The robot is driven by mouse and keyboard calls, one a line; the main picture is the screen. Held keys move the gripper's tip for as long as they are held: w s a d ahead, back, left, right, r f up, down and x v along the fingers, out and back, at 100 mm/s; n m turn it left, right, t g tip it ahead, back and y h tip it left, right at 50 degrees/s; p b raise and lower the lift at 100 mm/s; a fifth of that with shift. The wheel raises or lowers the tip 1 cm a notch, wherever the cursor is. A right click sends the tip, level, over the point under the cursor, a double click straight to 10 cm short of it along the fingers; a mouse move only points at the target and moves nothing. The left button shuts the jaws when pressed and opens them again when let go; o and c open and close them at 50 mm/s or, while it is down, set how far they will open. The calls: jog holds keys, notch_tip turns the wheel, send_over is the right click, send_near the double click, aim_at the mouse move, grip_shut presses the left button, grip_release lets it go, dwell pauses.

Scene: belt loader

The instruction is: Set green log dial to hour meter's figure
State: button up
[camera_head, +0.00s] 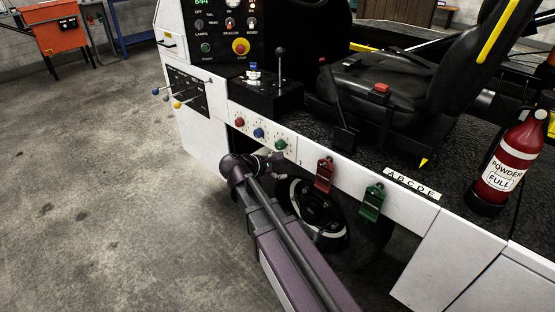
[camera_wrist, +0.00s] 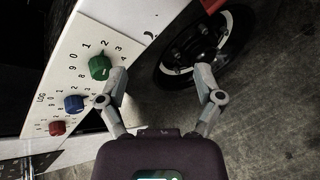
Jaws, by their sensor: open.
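The green log dial (camera_head: 281,144) is the right-hand knob of three on the white LOG panel. In the wrist view the green dial (camera_wrist: 100,67) has numerals around it; I cannot tell for sure which one it points to. My gripper (camera_head: 272,162) is just below the panel. In the wrist view my gripper (camera_wrist: 161,76) is open and empty, its left finger beside the green dial, which lies outside the jaws. The hour meter (camera_head: 202,2) shows green digits at the top edge of the head view, cut off and not surely readable.
A blue knob (camera_head: 259,133) and a red knob (camera_head: 239,122) sit left of the green one. A red tag (camera_head: 324,174) and a green tag (camera_head: 371,202) hang right of my gripper. A wheel (camera_wrist: 190,45) is behind the jaws. A fire extinguisher (camera_head: 511,160) stands right.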

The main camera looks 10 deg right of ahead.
aim_at(278, 147)
jog(key=w+a+f+n+t+h+b, duration=0.2)
jog(key=w+a+n+t+b, duration=0.3)
jog(key=a+n+b, duration=0.3)
jog(key=shift+a+f+h+b, duration=0.35)
jog(key=shift+a+h+b, duration=0.2)
jog(key=shift+b, duration=0.3)
jog(key=shift+w+d, duration=0.15)
jog(key=shift+x, duration=6.85)
jog(key=shift+c, duration=0.3)
jog(key=c, duration=1.1)
jog(key=shift+m, duration=0.3)
